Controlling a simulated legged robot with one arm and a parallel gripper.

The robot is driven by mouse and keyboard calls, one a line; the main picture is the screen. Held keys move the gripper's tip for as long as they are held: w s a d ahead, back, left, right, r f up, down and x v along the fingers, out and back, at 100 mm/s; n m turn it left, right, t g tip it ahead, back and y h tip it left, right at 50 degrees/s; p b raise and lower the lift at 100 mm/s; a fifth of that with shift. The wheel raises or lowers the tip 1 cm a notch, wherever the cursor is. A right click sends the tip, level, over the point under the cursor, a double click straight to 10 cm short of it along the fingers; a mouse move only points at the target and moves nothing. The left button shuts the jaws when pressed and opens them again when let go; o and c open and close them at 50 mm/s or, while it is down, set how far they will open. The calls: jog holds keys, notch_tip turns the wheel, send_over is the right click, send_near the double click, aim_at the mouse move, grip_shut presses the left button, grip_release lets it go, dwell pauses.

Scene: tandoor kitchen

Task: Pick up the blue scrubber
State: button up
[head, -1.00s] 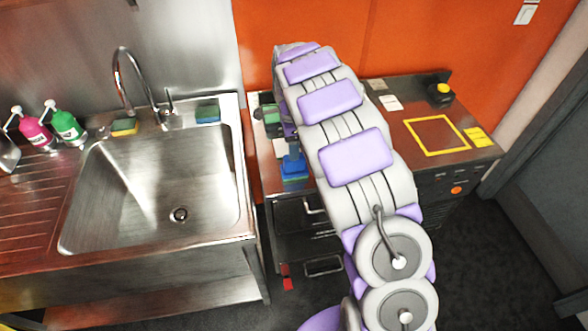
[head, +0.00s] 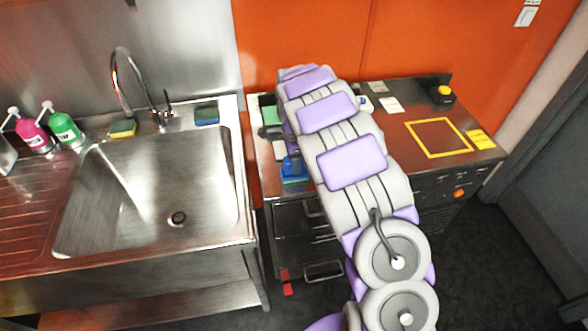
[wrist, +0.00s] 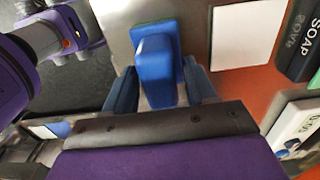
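The blue scrubber (wrist: 157,72) stands on the steel counter, with its raised blue handle toward the wrist camera and a green edge at its base. In the head view the blue scrubber (head: 293,169) shows at the left of the counter beside the sink, partly covered by my arm. My gripper (wrist: 160,66) is open, with one dark blue finger on each side of the handle. Narrow gaps seem to show between fingers and handle. In the head view the gripper is mostly hidden behind my arm.
A white card (wrist: 239,35) and a dark soap box (wrist: 300,40) lie near the scrubber. A steel sink (head: 160,190) is to the left, with sponges (head: 206,114) on its back rim. A yellow square outline (head: 438,153) marks clear counter at the right.

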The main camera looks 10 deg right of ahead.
jog(key=c, duration=0.9)
jog(key=shift+c, duration=0.2)
jog(key=shift+r+p, duration=0.7)
jog(key=shift+r, duration=1.2)
jog(key=shift+s, duration=0.75)
jog(key=s+r+p, duration=0.1)
jog(key=s+p, duration=0.1)
jog(key=s, duration=1.2)
jog(key=shift+s+r+p, duration=0.15)
jog(key=shift+s+p, duration=0.1)
jog(key=shift+p, duration=0.05)
